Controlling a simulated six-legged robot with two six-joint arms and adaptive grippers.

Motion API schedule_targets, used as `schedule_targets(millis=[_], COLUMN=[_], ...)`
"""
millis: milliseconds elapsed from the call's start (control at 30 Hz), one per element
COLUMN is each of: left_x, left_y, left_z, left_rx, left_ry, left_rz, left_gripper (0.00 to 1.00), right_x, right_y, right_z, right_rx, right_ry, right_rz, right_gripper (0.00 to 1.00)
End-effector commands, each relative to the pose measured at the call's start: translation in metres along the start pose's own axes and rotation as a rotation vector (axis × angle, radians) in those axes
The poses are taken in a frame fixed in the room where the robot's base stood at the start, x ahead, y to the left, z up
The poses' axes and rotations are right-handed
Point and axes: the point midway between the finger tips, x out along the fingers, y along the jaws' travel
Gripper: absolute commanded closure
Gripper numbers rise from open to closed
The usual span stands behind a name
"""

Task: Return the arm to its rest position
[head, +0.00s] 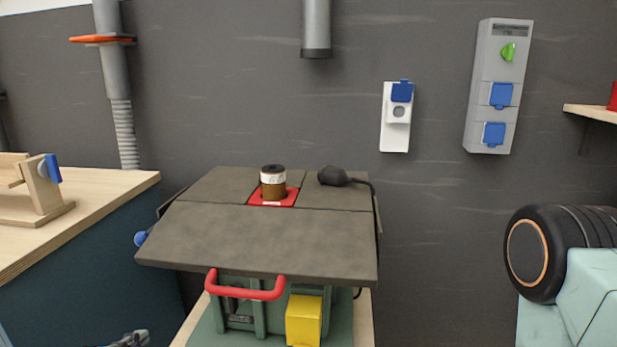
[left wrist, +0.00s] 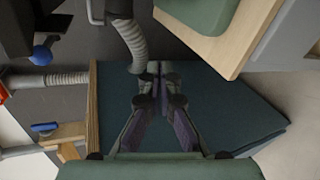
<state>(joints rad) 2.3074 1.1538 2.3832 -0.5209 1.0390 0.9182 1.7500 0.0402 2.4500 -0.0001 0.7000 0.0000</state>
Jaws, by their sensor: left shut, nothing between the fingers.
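My left gripper (head: 132,338) shows only in part at the bottom left edge of the head view, low in front of the blue-green cabinet. In the left wrist view, its two fingers (left wrist: 159,78) meet at their tips, with nothing between them. The dark blue-green cabinet side (left wrist: 225,110) lies behind the fingers there. My right gripper is in neither view.
A wooden-topped bench (head: 95,195) is at left. A motor (head: 545,250) is at right. A grey hose (left wrist: 132,38) shows near the fingers in the wrist view.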

Motion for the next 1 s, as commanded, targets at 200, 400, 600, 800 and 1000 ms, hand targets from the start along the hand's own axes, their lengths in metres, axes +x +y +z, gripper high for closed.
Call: schedule_targets(millis=[200,400,600,800,1000], left_x=[-0.015,-0.051,-0.098,-0.145,-0.173], left_y=[-0.086,-0.159,-0.22,-0.265,-0.29], left_z=[0.025,0.037,0.042,0.044,0.048], left_rx=[0.549,0.942,1.222,1.376,1.461], left_ry=[-0.13,-0.319,-0.526,-0.681,-0.791], left_rz=[-0.346,-0.613,-0.835,-0.999,-1.058], left_gripper=[1.0,1.0,1.0,1.0,1.0], right_x=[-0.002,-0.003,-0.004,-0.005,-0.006], right_y=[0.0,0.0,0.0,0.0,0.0], right_z=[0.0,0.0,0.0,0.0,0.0], right_rx=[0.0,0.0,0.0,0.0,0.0], right_ry=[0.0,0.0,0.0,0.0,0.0], right_rz=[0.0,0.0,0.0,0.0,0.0], right_gripper=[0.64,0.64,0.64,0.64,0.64])
